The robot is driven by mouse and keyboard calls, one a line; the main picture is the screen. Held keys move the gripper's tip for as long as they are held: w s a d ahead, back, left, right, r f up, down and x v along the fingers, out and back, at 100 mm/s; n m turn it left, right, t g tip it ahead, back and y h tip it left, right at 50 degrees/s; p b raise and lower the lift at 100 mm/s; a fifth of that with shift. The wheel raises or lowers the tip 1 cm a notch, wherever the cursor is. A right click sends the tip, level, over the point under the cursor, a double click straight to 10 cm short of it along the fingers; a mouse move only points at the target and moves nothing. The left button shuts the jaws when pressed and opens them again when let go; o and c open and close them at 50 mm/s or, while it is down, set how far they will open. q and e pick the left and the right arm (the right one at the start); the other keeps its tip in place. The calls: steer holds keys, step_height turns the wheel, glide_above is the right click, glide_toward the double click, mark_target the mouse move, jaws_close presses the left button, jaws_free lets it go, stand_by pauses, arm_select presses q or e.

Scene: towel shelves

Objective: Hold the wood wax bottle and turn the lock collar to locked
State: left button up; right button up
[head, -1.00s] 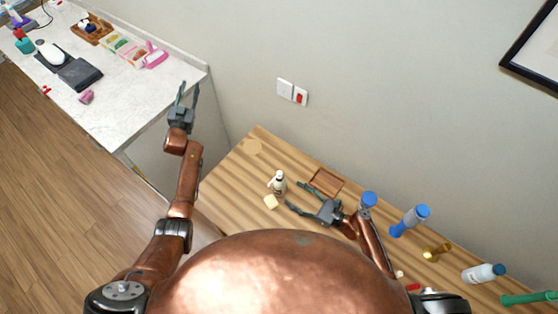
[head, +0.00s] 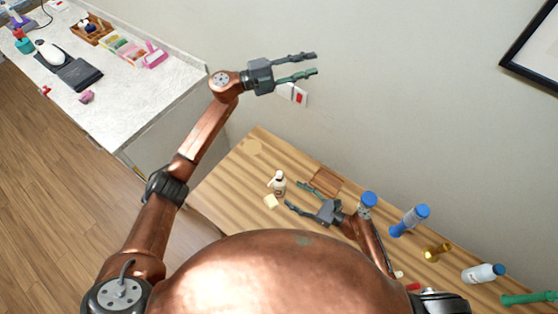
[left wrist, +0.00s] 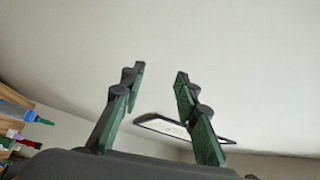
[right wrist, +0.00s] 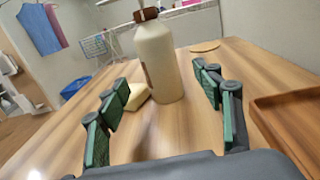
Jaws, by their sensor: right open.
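The wood wax bottle (head: 278,184) is cream-white and stands upright on the wooden table (head: 235,178). In the right wrist view the bottle (right wrist: 159,62) has a brown collar (right wrist: 146,15) at its neck; its top is cut off by the frame edge. My right gripper (head: 293,195) is open, low over the table, its fingers pointing at the bottle but not touching it. My left gripper (head: 316,64) is open and empty, raised in front of the wall, well above the table; it also shows in the left wrist view (left wrist: 160,72).
A yellowish block (head: 271,202) lies beside the bottle. A brown wooden tray (head: 326,181) is behind my right gripper. A white counter (head: 130,105) is at the left. A round disc (head: 252,146) lies at the table's far left.

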mark_target(285, 189)
arm_select(q)
steer(key=s+d+f+m+g+y, duration=0.3)
steer(key=s+f+m+y, duration=0.1)
steer(key=s+f, duration=0.35)
steer(key=s+d+f+m+g+y, duration=0.45)
steer(key=s+f, duration=0.25)
steer(key=s, duration=0.2)
steer(key=a+f+m+y, duration=0.1)
steer(key=a+f+y, duration=0.2)
steer(key=a, duration=0.2)
steer(key=s+a+f+t+y, duration=0.1)
steer(key=a+f+y, duration=0.2)
steer(key=a+f, duration=0.1)
steer(key=a+f+m+t+y, duration=0.1)
steer(key=a+f+y, duration=0.2)
steer(key=a, duration=0.3)
steer(key=shift+s+a+f+m+y, duration=0.1)
steer(key=shift+s+f+m+y, duration=0.1)
steer(key=shift+f, duration=0.2)
steer(key=shift+s+f+m+y, duration=0.1)
steer(key=shift+f+m+y, duration=0.05)
steer(key=shift+f, duration=0.2)
steer(key=shift+a+f+t, duration=0.1)
steer(key=shift+a+t, duration=0.15)
steer(key=shift+a, duration=0.05)
arm_select(e)
steer(key=shift+w+a, duration=0.1)
steer(key=shift+a, duration=0.05)
steer(key=shift+x, duration=3.75)
steer(key=shift+c, duration=0.6)
